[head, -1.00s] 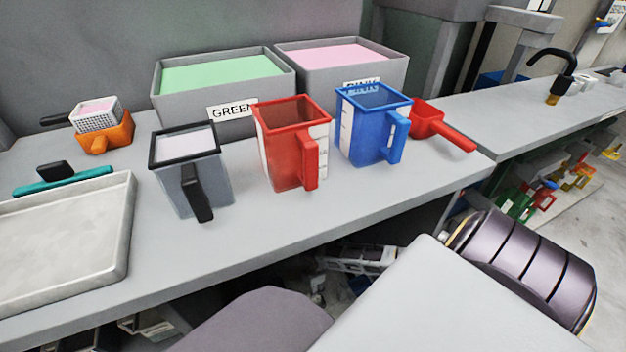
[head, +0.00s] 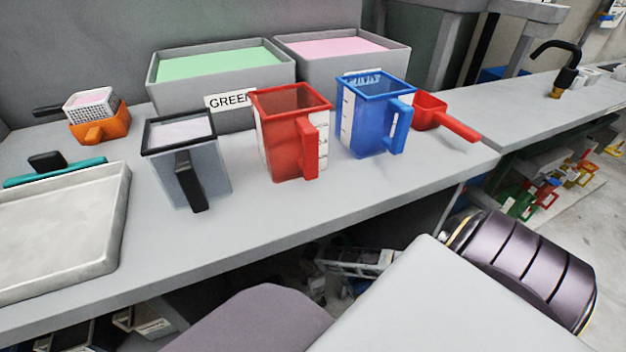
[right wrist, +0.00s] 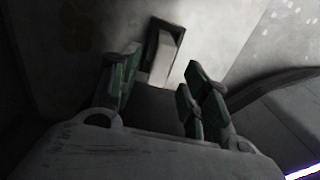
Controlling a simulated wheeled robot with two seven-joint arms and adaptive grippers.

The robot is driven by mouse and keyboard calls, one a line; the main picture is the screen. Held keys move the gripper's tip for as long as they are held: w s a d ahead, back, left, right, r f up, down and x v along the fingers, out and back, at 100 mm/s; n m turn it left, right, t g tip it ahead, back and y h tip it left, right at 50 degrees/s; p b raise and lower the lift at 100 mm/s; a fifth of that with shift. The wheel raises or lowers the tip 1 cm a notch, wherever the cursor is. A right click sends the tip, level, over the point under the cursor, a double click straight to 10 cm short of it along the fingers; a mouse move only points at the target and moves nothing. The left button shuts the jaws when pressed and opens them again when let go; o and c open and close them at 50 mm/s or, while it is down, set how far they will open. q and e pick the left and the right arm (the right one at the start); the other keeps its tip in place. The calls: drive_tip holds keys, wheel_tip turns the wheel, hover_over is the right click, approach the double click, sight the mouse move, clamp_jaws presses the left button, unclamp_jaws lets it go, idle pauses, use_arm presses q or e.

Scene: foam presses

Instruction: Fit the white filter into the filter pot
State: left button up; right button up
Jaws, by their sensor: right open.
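The white filter (head: 92,103) is a perforated white basket with pink stuff inside, at the far left of the counter in the head view. It sits at the top of the orange pot (head: 98,132), which looks like the filter pot; how deep it sits in it I cannot tell. A black handle sticks out to the left of the filter. My right gripper (right wrist: 163,92) shows in the right wrist view, its green-padded fingers apart with nothing between them. It is away from the filter and pot. My left gripper is not in view.
A grey pitcher (head: 187,180), a red pitcher (head: 283,150) and a blue pitcher (head: 366,130) stand along the counter (head: 290,222). Green (head: 165,101) and pink (head: 398,65) bins stand behind. A red scoop (head: 428,112) is at right. A grey tray (head: 125,215) lies front left.

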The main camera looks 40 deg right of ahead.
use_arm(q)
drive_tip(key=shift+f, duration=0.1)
use_arm(e)
drive_tip(key=shift+f, duration=0.15)
drive_tip(key=shift+a+f+b, duration=0.1)
drive_tip(key=shift+f+b, duration=1.05)
drive_tip(key=shift+f, duration=0.15)
drive_tip(key=shift+f+b, duration=0.8)
drive_tip(key=shift+f, duration=0.35)
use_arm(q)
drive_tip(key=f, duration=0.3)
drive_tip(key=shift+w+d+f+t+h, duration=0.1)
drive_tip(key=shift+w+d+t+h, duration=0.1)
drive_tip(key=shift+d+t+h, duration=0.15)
use_arm(e)
drive_tip(key=shift+c, duration=0.3)
clamp_jaws()
